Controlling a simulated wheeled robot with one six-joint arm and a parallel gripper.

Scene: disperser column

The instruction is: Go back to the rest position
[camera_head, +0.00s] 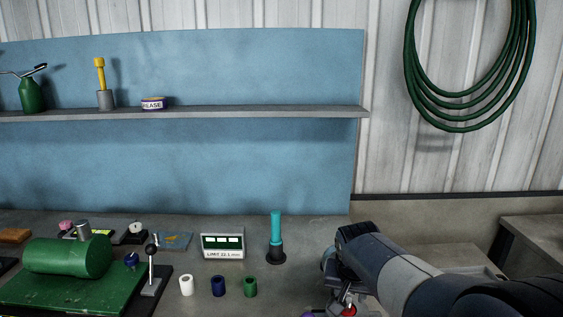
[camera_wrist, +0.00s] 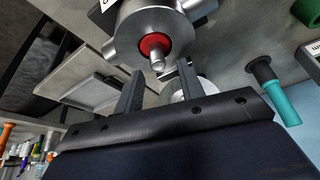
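My gripper (camera_wrist: 160,72) shows in the wrist view with its two dark fingers apart and nothing between them. Just beyond the fingertips is a metal cylinder (camera_wrist: 132,42) with a red ring (camera_wrist: 155,45) and a short steel shaft (camera_wrist: 157,60). I cannot tell whether the fingers touch it. A pale round part lies behind the right finger, partly hidden. In the head view my arm reaches in from the lower right, and its wrist hides most of the metal and red parts (camera_head: 349,309) at the bottom edge.
A cyan and black upright tool (camera_head: 275,238) stands left of my arm, beside a display box (camera_head: 222,244). White, blue and green sleeves (camera_head: 250,287) stand in front. A green machine (camera_head: 68,257) is at left. A shelf (camera_head: 240,112) spans the blue panel; a hose (camera_head: 470,122) hangs right.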

